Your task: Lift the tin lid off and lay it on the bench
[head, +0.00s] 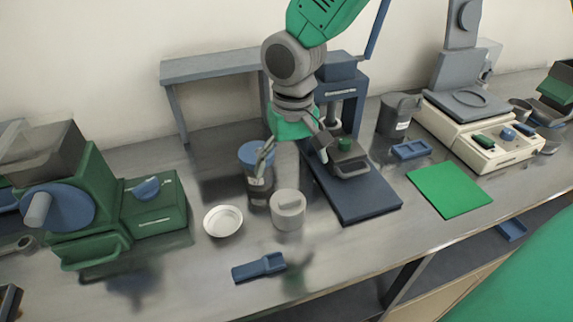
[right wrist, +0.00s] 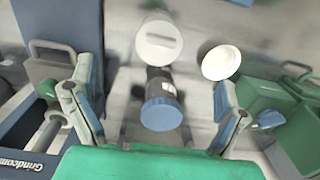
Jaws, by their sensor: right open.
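A pale grey round tin (head: 288,216) stands upright on the bench, left of the dark blue press base. Its lid (head: 288,198), with a raised bar grip, sits on top; in the right wrist view the lid (right wrist: 158,42) shows from above at the top middle. My right gripper (head: 295,152) is open and empty, above and behind the tin, its fingers apart and pointing down. The right wrist view shows its two fingers (right wrist: 155,100) spread wide, with a blue-capped dark jar (right wrist: 161,112) between them in the picture. My left gripper is not in view.
The blue-capped jar (head: 256,183) stands close behind the tin. A white dish (head: 223,221) is to its left and a blue scoop (head: 259,268) in front. The press (head: 358,200) stands at right, with a green mat (head: 450,190) beyond.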

